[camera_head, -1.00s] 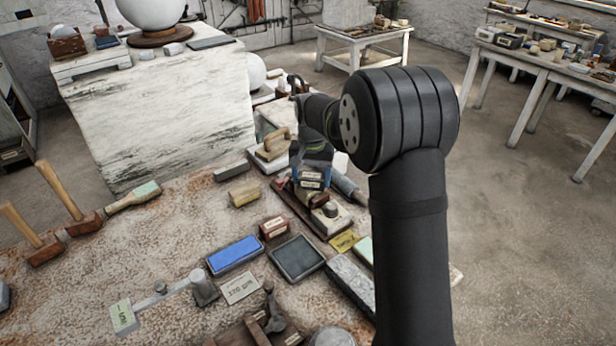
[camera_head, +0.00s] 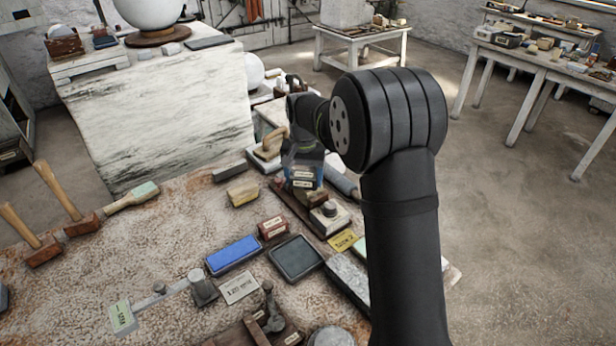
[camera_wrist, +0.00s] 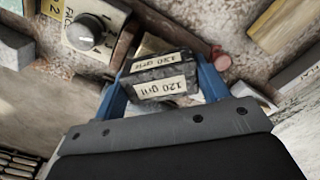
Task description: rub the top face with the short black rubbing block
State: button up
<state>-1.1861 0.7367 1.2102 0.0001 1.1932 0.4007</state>
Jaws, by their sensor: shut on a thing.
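My gripper (camera_wrist: 162,82) has blue fingers and is shut on a short dark block (camera_wrist: 143,74) with pale "120 grit" labels. In the head view my gripper (camera_head: 302,172) is over the far right part of the stone-topped bench (camera_head: 165,235), with the label on the block just showing. A wooden piece lies below or behind the block, partly hidden; whether the block touches it I cannot tell. Which surface is the top face is not clear from the views.
A wooden-handled float (camera_head: 270,146) stands behind. A blue stone (camera_head: 233,253), a dark framed slab (camera_head: 296,257) and a yellow block (camera_head: 243,193) lie nearby.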

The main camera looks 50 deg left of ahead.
jog(key=shift+s+a+f, duration=0.1)
jog(key=shift+s+a, duration=0.45)
jog(key=shift+s, duration=0.05)
jog(key=shift+w+d, duration=1.6)
jog(key=shift+a, duration=0.1)
jog(key=shift+s+a, duration=1.5)
jog(key=shift+s, duration=0.1)
jog(key=shift+d, duration=0.1)
jog(key=shift+w+d+r, duration=0.7)
jog(key=shift+w, duration=0.1)
